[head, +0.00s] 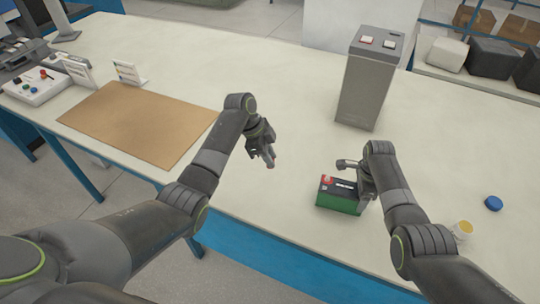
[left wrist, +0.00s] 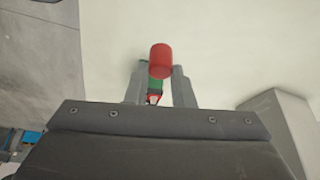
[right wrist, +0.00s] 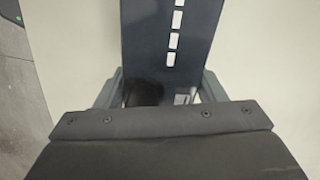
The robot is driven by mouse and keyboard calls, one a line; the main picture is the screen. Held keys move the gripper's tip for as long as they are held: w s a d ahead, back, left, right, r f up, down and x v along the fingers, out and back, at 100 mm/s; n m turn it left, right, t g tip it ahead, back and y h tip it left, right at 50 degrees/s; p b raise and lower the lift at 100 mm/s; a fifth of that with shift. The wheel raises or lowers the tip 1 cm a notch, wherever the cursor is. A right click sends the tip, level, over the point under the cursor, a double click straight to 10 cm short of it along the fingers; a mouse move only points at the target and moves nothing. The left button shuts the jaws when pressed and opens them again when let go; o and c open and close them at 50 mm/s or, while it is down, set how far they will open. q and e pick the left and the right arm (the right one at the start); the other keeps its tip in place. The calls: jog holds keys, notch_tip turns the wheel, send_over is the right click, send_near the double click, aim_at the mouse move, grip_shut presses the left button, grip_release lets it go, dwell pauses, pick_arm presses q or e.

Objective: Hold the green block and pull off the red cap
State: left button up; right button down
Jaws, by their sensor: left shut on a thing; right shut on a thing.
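The block (head: 338,202) is green below with a black top and a red-marked corner, near the table's front edge. My right gripper (head: 357,178) is shut on it; the right wrist view shows the dark top (right wrist: 165,60) with white marks between the fingers. My left gripper (head: 268,158) is up and to the left of the block, apart from it. It is shut on the red cap (left wrist: 160,62), which shows between its fingers in the left wrist view. In the head view the cap is mostly hidden by the fingers.
A grey box-like unit (head: 366,85) with two buttons stands behind the block. A brown mat (head: 138,122) lies at left. A blue cap (head: 493,203) and a small yellow-topped item (head: 463,230) are at right. The table between mat and grey unit is clear.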

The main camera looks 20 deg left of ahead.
pick_arm(q)
jog(key=shift+r, duration=0.7)
pick_arm(e)
jog(key=shift+a, duration=0.1)
pick_arm(q)
jog(key=shift+r, duration=2.4)
pick_arm(e)
jog(key=shift+c, duration=1.2)
grip_release()
jog(key=shift+r, duration=0.15)
notch_tip(320, 180, up, 12)
jog(key=shift+f, duration=0.25)
